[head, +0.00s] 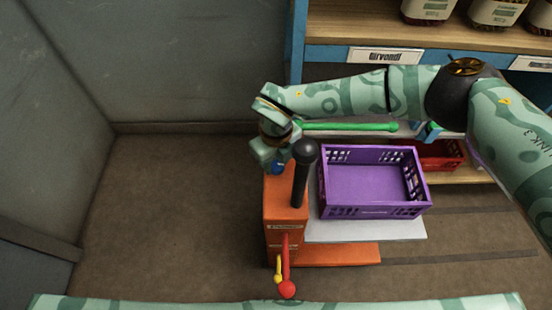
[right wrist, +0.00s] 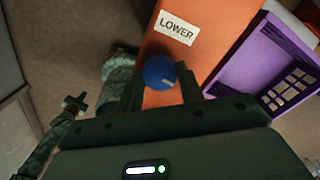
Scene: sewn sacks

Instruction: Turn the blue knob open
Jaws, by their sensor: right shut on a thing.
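The blue knob (head: 277,168) sits on top of the orange post (head: 283,209), close to its far end. In the right wrist view the blue knob (right wrist: 160,72) is round, with a small pale mark, beside a label reading LOWER (right wrist: 177,28). My right gripper (head: 272,152) comes down over the knob from above and partly hides it. In the right wrist view its two dark fingers stand on either side of the knob, and the gripper (right wrist: 160,88) is shut on it. I do not make out my left gripper in the head view.
A black handle (head: 301,175) rises beside the knob. A purple crate (head: 373,212) stands on the grey platform (head: 365,231) to the right. A green bar (head: 350,127) lies behind it. A red lever (head: 287,262) and a yellow one (head: 278,268) are at the front. The floor left is clear.

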